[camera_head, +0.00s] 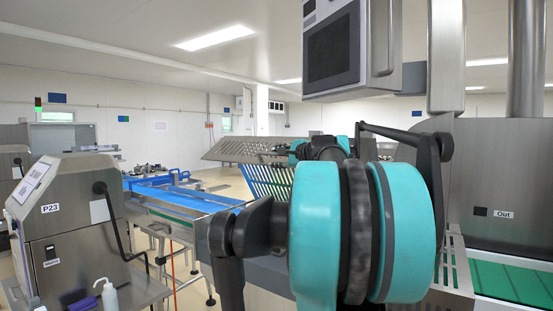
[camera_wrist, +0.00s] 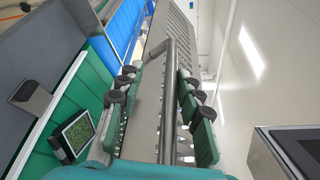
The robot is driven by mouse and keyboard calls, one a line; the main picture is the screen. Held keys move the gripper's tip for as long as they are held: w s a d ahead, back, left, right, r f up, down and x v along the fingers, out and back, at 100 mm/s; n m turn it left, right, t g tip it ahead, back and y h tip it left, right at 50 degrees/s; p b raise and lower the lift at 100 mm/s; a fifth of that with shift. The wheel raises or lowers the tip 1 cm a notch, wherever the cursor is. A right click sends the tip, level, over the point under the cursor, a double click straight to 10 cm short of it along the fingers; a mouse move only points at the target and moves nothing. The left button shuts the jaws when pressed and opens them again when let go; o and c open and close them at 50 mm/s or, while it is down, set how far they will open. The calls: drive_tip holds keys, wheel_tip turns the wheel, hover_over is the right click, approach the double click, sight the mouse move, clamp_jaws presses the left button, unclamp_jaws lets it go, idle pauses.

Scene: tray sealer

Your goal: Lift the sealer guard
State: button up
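The sealer guard (camera_wrist: 149,75) is a slotted steel panel. In the wrist view it runs up the middle. In the head view the guard (camera_head: 243,148) appears as a tilted, perforated panel beyond my arm. A grey bar handle (camera_wrist: 169,95) stands off the guard. My gripper (camera_wrist: 160,105) has its two dark-green, black-jointed fingers apart, one on each side of the handle. A gap shows beside the bar, and no firm contact is visible.
A black tray with green contents (camera_wrist: 77,134) sits on the green belt beside the guard. A screen box (camera_head: 338,46) hangs above the machine. A labelled P23 cabinet (camera_head: 60,215) stands at left. A blue conveyor (camera_head: 180,195) runs behind it, with open floor beyond.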

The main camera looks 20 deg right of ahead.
drive_tip(key=v, duration=1.1)
drive_tip(key=shift+s, duration=0.3)
drive_tip(key=shift+d, duration=0.1)
drive_tip(key=s+a+f+n+g, duration=0.2)
drive_tip(key=a+f+n+g, duration=0.4)
drive_tip(key=f, duration=0.9)
drive_tip(key=s+a+f+n+g, duration=0.15)
drive_tip(key=a+f+n, duration=0.45)
drive_tip(key=f, duration=1)
drive_tip(key=s+a+f+n+g+h, duration=0.1)
drive_tip(key=s+f+n+g+h, duration=0.1)
drive_tip(key=s+f, duration=0.6)
drive_tip(key=s+a+f+n+g+h, duration=0.2)
drive_tip(key=s+f+n, duration=0.2)
drive_tip(key=s+f, duration=0.5)
wheel_tip(320, 180, down, 7)
drive_tip(key=shift+a+f+n+h, duration=0.1)
drive_tip(key=shift+a+n+h, duration=0.1)
drive_tip(key=shift+n+h, duration=0.2)
